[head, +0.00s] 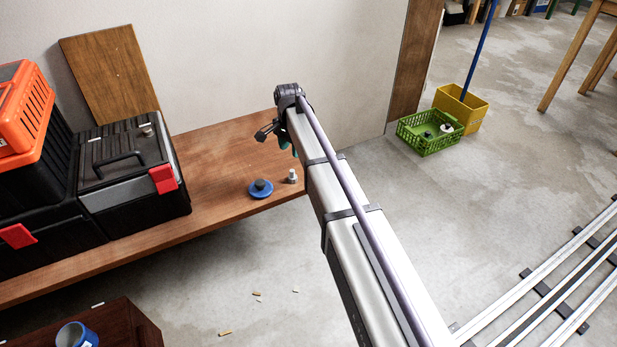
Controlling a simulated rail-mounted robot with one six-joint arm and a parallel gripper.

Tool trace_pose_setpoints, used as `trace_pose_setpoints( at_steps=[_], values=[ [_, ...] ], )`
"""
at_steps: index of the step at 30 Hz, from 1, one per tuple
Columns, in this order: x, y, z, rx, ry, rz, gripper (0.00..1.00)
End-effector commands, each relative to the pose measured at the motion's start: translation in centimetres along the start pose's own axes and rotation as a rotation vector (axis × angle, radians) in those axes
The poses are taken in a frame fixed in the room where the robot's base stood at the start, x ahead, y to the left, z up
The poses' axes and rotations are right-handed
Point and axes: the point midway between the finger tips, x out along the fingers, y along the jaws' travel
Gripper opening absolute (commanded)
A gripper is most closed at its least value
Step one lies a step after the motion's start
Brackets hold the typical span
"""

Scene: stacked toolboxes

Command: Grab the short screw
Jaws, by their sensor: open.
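A small grey metal piece (292,177), which looks like a short screw standing on its head, is on the wooden bench near its front right edge. Another small metal piece (147,130) sits on the lid of the black toolbox; it is too small to tell what it is. My gripper (263,134) is open over the back right part of the bench, up and left of the grey metal piece and apart from it. Nothing shows between its fingers. My arm hides part of the bench's right end.
A blue round dish (260,193) with a dark piece on it is just left of the grey metal piece. A black toolbox (128,165) and orange boxes (25,110) fill the bench's left. A green item (284,143) is partly hidden by my arm. The bench's middle (215,190) is bare.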

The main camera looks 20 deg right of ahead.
Motion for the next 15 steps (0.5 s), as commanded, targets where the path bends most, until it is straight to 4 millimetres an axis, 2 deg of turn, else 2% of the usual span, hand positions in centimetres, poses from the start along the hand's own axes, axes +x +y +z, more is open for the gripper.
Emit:
trace_pose_setpoints(
  at_steps=[4,10,15],
  values=[
    [1.5,0.0,0.0,-0.001,0.000,0.000,0.47],
    [5.7,0.0,0.0,-0.003,0.000,0.000,0.47],
    [5.8,0.0,0.0,-0.003,0.000,0.000,0.47]
  ],
)
